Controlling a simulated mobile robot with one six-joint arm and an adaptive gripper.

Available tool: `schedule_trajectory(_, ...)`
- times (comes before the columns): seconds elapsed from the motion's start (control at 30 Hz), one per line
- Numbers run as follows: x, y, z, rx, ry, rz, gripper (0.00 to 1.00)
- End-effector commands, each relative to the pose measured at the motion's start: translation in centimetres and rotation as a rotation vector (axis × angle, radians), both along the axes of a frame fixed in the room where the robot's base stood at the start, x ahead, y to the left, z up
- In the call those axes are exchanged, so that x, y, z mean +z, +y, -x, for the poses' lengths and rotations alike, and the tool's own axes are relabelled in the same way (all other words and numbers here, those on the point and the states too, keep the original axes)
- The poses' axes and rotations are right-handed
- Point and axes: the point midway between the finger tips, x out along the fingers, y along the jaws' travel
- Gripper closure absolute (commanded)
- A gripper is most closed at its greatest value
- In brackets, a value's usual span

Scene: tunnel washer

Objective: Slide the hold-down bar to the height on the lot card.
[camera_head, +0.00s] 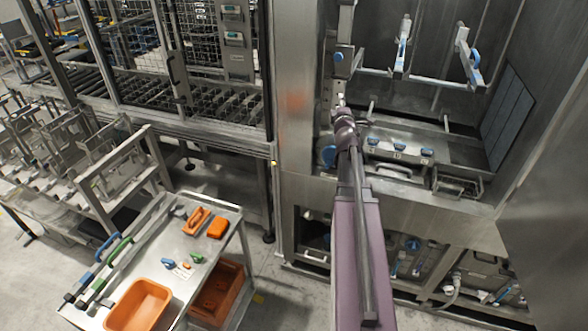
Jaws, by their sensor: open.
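A horizontal metal bar (425,79) runs across the open steel chamber at the upper right and looks like the hold-down bar. Upright arms with blue parts (473,55) rise from it. A blue knob (338,57) sits beside a vertical post at the chamber's left edge. My gripper (340,103) is at the far end of my purple arm, near the foot of that post and below the knob. It is small and partly hidden by the arm, and looks open and empty. I cannot make out a readable lot card or the height marks.
A steel trolley (228,209) at the lower left carries an orange tray (138,305), orange blocks and handled tools. Metal racks stand at the far left. A mesh-fronted conveyor cage (133,43) is behind. Several blue-topped fittings line the chamber's lower ledge, right of my arm.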

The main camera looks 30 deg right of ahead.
Motion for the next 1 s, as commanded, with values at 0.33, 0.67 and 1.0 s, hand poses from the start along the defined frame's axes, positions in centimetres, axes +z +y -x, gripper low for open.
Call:
schedule_trajectory(0.33, -3.8, 3.4, -0.4, -0.059, 0.026, -0.216, 0.46)
schedule_trajectory(0.67, -7.2, 6.5, -0.4, -0.11, 0.062, -0.396, 0.46)
schedule_trajectory(1.0, -10.5, 9.9, -0.1, -0.161, 0.106, -0.561, 0.46)
